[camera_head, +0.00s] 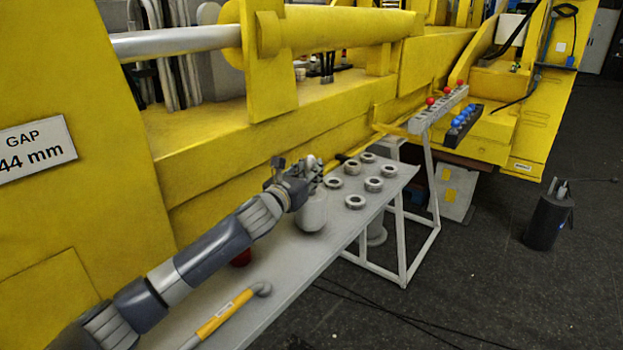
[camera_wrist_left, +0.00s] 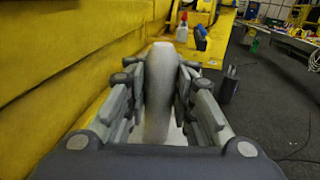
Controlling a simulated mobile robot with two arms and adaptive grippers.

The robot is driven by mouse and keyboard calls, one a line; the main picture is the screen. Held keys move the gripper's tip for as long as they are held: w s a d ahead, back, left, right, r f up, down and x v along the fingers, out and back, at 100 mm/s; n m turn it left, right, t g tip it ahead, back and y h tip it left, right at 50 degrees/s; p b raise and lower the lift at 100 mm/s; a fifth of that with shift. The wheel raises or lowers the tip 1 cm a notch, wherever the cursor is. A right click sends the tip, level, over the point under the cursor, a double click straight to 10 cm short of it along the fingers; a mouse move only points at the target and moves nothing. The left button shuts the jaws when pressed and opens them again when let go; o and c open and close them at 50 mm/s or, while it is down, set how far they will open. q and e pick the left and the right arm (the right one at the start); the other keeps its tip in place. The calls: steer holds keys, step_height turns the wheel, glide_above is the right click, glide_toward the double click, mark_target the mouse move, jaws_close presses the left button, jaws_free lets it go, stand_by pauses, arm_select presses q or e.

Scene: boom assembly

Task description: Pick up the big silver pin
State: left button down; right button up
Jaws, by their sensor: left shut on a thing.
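The big silver pin (camera_head: 312,213) is a pale grey, rounded cylinder at the far part of the narrow grey table (camera_head: 290,285). My left gripper (camera_head: 300,176) reaches in from the left and is shut on the pin's upper part. In the left wrist view the pin (camera_wrist_left: 159,92) stands between the two fingers, which press along both sides of it. The pin looks roughly upright. I cannot tell whether its lower end touches the table. My right gripper is not in view.
Several metal rings (camera_head: 355,201) lie on the table just beyond the pin. A red object (camera_head: 241,257) and a yellow-handled tool (camera_head: 226,312) are nearer. The yellow boom (camera_head: 215,160) runs close along the left. A dark canister (camera_head: 547,220) stands on the open floor at right.

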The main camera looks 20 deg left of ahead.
arm_select(q)
steer(key=shift+s+r, duration=0.1)
steer(key=shift+r, duration=0.85)
steer(key=s+a+r+b, duration=0.1)
steer(key=s+a+b, duration=0.3)
steer(key=s, duration=1)
steer(key=shift+s+a+r, duration=0.15)
steer(key=shift+s+a, duration=0.25)
steer(key=shift+a, duration=0.5)
step_height(320, 180, up, 7)
steer(key=p, duration=0.8)
steer(key=shift+r, duration=0.15)
